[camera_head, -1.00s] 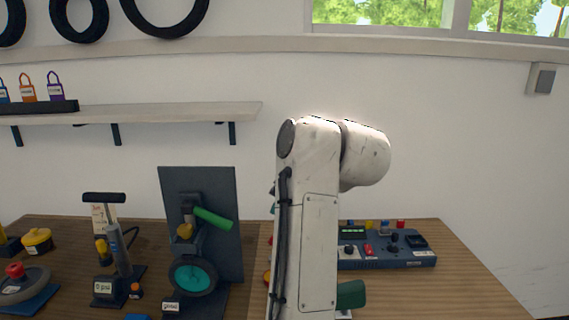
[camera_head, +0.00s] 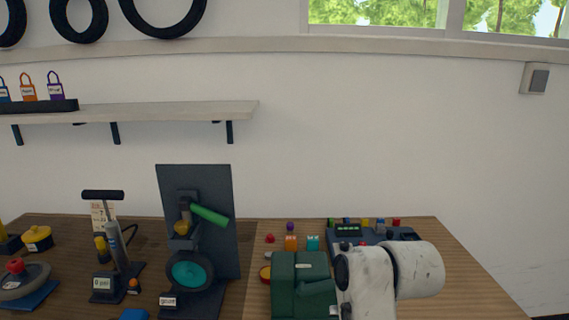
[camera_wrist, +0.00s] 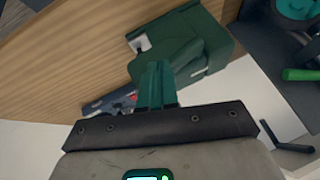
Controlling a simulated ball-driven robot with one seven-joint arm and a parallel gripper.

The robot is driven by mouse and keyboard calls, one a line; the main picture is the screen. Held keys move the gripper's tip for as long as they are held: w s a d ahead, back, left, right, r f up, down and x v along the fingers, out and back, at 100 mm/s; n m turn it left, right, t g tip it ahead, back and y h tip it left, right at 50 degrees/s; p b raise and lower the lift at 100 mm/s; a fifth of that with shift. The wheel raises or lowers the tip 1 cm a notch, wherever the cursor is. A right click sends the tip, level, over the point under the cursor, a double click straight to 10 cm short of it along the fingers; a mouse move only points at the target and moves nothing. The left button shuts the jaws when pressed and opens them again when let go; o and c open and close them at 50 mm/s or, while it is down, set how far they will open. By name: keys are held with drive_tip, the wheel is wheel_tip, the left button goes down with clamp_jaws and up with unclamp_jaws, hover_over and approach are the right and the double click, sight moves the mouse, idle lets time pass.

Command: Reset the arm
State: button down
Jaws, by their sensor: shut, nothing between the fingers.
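My gripper (camera_wrist: 157,85) shows in the wrist view as dark teal fingers, shut together and empty. A dark green block-shaped device (camera_wrist: 205,55) on the wooden bench lies beyond the fingertips; I cannot tell the exact gap. In the head view my white arm is low at the right, its rounded joint in front of the bench. The green device (camera_head: 300,280) stands just left of it, partly covered. My gripper is not visible in the head view.
A blue control panel (camera_head: 372,234) is partly behind my arm. Small coloured pieces (camera_head: 291,243) lie left of it. A wheel stand (camera_head: 222,245) and a pump (camera_head: 113,245) stand left. A shelf (camera_head: 170,112) hangs on the wall. The space above the bench's right side is free.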

drive_tip(key=s+d+f+g+h, duration=0.1)
drive_tip(key=s+d+f, duration=0.5)
drive_tip(key=s+f, duration=0.25)
drive_tip(key=s+d+f+g+h, duration=0.1)
drive_tip(key=s+d+f+g, duration=0.1)
drive_tip(key=s+d+f, duration=0.55)
drive_tip(key=s+f+g, duration=0.1)
drive_tip(key=s+f, duration=0.2)
drive_tip(key=s, duration=0.8)
drive_tip(key=s+d+f+n+g, duration=0.1)
drive_tip(key=s+f, duration=0.2)
drive_tip(key=s, duration=0.8)
drive_tip(key=shift+f+h, duration=0.3)
